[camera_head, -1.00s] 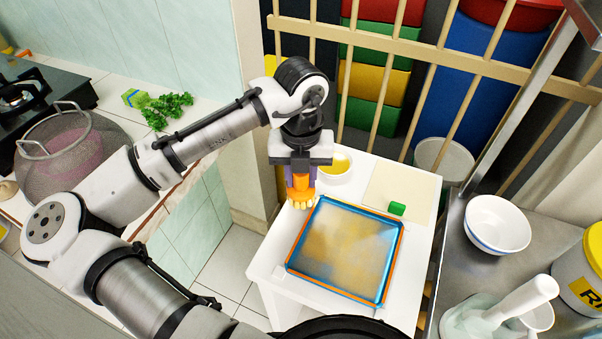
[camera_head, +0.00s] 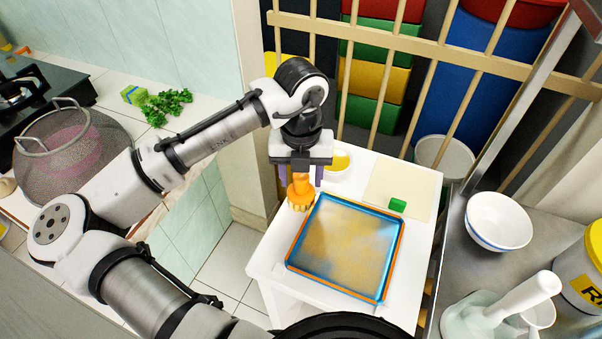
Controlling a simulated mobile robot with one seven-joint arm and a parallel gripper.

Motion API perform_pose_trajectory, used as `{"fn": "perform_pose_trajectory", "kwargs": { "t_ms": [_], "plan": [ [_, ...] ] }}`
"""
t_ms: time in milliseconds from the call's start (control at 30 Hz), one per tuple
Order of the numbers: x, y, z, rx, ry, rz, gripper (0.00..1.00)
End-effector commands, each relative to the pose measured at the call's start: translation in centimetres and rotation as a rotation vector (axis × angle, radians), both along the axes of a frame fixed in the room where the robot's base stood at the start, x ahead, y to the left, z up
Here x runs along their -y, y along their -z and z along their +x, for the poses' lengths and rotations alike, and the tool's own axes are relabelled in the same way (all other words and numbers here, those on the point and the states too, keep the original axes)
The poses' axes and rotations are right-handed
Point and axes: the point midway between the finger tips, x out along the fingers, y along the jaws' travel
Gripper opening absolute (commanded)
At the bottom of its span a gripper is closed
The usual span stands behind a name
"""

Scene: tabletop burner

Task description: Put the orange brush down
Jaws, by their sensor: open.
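The orange brush (camera_head: 299,191) has an orange handle and pale yellow bristles. It stands roughly upright at the left edge of the white table (camera_head: 262,262), just left of the blue-and-orange tray (camera_head: 397,262). My gripper (camera_head: 301,177) is directly above the brush, pointing down. Its purple fingers are spread apart on both sides of the upper part of the handle. Whether a finger still touches the handle cannot be told from this view.
The tray holds a cloudy tan surface. A bowl with yellow contents (camera_head: 338,163) stands behind my gripper. A wooden railing (camera_head: 450,57) runs behind the table. A white bowl (camera_head: 498,222) sits at right.

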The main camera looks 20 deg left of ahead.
Motion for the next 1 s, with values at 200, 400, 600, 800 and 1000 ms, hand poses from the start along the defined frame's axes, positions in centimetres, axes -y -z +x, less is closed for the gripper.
{"fn": "perform_pose_trajectory", "kwargs": {
  "t_ms": [200, 400, 600, 800, 1000],
  "plan": [
    [0.0, -3.1, 0.1, 0.004, 0.000, 0.000, 0.51],
    [0.0, -7.7, 0.1, 0.003, 0.000, 0.000, 0.51],
    [0.0, -11.4, 0.0, 0.000, -0.001, 0.002, 0.51],
    [0.0, -12.9, -0.1, 0.001, 0.000, 0.001, 0.51],
    [0.0, -13.0, -0.1, 0.000, 0.000, 0.000, 0.51]
  ]
}}
